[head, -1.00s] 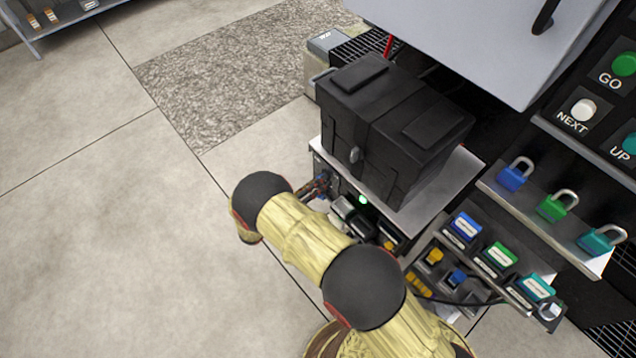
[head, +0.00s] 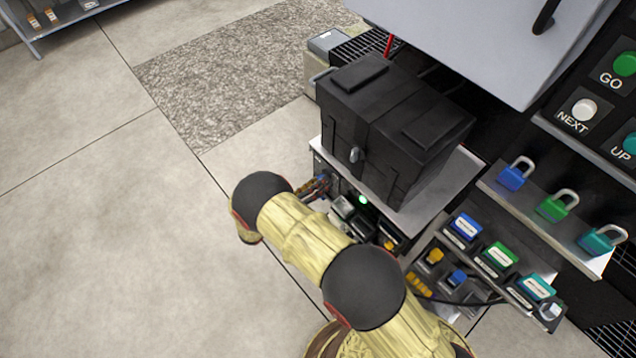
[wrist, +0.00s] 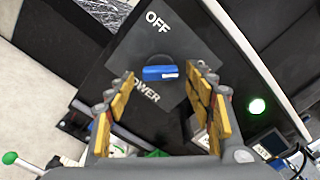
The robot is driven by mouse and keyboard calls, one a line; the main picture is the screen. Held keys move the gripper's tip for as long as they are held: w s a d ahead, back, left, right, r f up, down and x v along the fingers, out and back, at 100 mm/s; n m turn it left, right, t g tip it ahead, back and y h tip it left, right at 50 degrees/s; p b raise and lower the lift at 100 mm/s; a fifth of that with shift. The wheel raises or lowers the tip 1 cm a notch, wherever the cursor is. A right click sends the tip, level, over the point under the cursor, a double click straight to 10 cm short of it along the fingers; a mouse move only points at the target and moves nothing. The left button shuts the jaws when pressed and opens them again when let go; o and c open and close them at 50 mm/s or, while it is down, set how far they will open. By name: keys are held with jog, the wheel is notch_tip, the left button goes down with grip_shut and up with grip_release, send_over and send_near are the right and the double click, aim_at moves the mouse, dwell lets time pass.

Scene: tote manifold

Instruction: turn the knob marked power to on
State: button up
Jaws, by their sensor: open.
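The power knob (wrist: 160,73) is a blue bar on a round black base, with a white mark at its right end in the wrist view. It sits on a dark plate (wrist: 190,45) lettered OFF above it and POWER below, partly hidden by a finger. No ON lettering shows. My gripper (wrist: 164,73) is open, its yellow-padded fingers on either side of the knob with a gap at each side. In the head view my gripper (head: 314,189) is small at the dark panel's left end, and I cannot tell contact there.
A green light (wrist: 257,106) glows on the panel right of the knob. A black case (head: 390,130) stands on the shelf above. Several switches and modules lie right of my gripper, with coloured padlocks (head: 556,206) farther right. The floor at left is clear.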

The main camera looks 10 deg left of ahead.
jog(key=shift+a, duration=0.1)
jog(key=v, duration=1.1)
jog(key=shift+s+a, duration=0.25)
jog(key=shift+s, duration=0.1)
